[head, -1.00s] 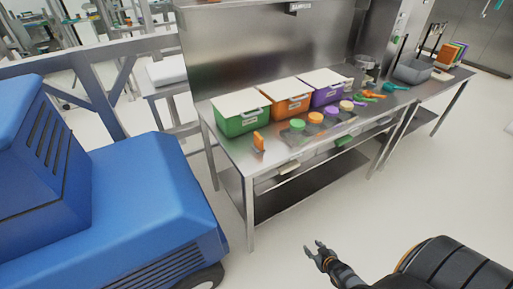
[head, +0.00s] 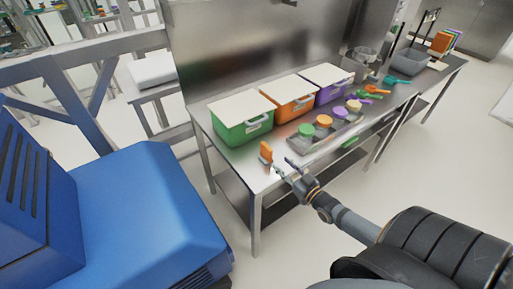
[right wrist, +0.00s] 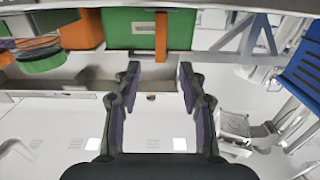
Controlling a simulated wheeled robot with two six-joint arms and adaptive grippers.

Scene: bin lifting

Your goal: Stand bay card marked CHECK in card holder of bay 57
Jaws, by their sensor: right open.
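A small orange upright piece (head: 266,152), which may be a bay card or its holder, stands near the front left edge of the steel table; no lettering is readable on it. It also shows in the right wrist view as an orange upright strip (right wrist: 161,38) in front of the green bin, ahead of the gap between my fingers. My right gripper (head: 284,168) is open and empty at the table's front edge, just short of the orange piece and apart from it; its spread fingers show in the right wrist view (right wrist: 159,72). I cannot make out the CHECK marking or the number 57. My left gripper is out of view.
Green (head: 243,125), orange (head: 290,103) and purple (head: 330,88) lidded bins line the table (head: 232,155). A tray of round-lidded pots (head: 308,130) and scoops (head: 371,89) lie to the right. Coloured cards (head: 443,42) stand far right. A blue machine (head: 140,210) is at left.

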